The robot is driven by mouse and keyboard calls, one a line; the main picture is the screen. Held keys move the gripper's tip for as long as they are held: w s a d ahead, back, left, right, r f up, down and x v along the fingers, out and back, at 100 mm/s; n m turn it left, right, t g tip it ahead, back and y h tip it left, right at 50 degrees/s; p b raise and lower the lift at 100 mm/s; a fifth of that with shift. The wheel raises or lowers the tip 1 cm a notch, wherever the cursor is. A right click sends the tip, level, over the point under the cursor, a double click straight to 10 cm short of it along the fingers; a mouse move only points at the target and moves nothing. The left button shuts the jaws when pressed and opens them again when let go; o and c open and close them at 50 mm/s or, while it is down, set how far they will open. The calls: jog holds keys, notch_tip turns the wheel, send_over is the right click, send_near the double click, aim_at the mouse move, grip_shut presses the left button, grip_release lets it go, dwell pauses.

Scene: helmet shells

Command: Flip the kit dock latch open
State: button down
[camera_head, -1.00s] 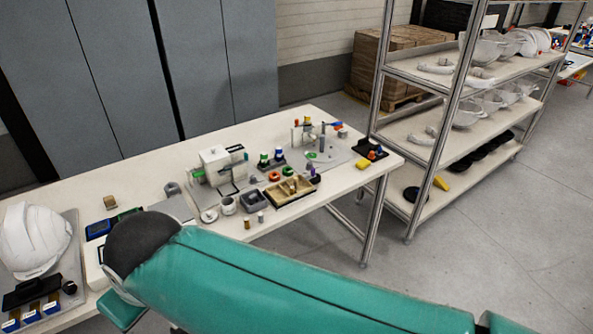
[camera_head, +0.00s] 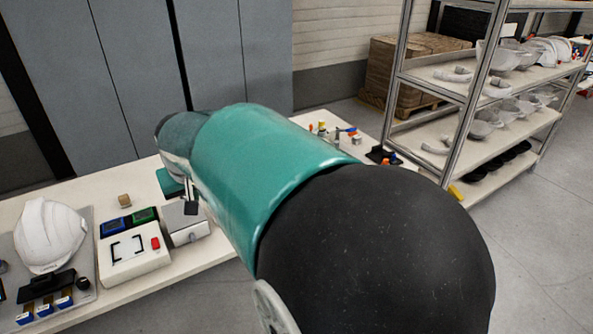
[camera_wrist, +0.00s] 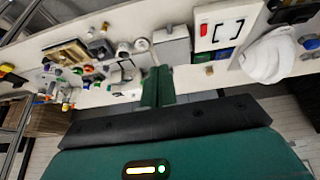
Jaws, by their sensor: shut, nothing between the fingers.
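The white box (camera_head: 132,258) on the bench, with a black bracket outline and a red tab (camera_head: 155,243), may be the kit dock and its latch; I cannot tell for sure. In the wrist view the white box (camera_wrist: 228,38) and red tab (camera_wrist: 204,29) show near the top. My gripper (camera_head: 190,200) is at the grey box just right of the white box in the head view, apart from the red tab. In the wrist view my gripper (camera_wrist: 157,78) is shut and empty, pointing at the bench. Contact with the grey box cannot be told.
A grey box (camera_head: 187,226) stands beside the white one. Blue (camera_head: 113,227) and green (camera_head: 145,215) units sit behind it. A white helmet (camera_head: 50,236) is at left. Small fixtures (camera_wrist: 75,60) crowd the bench's other end. A shelf rack (camera_head: 470,125) stands at right.

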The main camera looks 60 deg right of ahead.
jog(key=s+d+f+m+g+h, duration=0.1)
jog(key=d+f, duration=0.4)
jog(key=d, duration=0.8)
jog(key=s+d+f+m+g+h, duration=0.1)
jog(key=d+f, duration=0.4)
jog(key=d, duration=0.8)
jog(key=s+d+f+m+g+h, duration=0.1)
jog(key=d+f, duration=0.4)
jog(key=d, duration=0.8)
jog(key=shift+m+g+h, duration=0.9)
jog(key=shift+g, duration=0.3)
jog(key=x, duration=1)
jog(key=shift+f, duration=0.15)
jog(key=shift+s+d, duration=0.95)
jog(key=shift+s, duration=0.1)
jog(key=shift+s+d, duration=0.4)
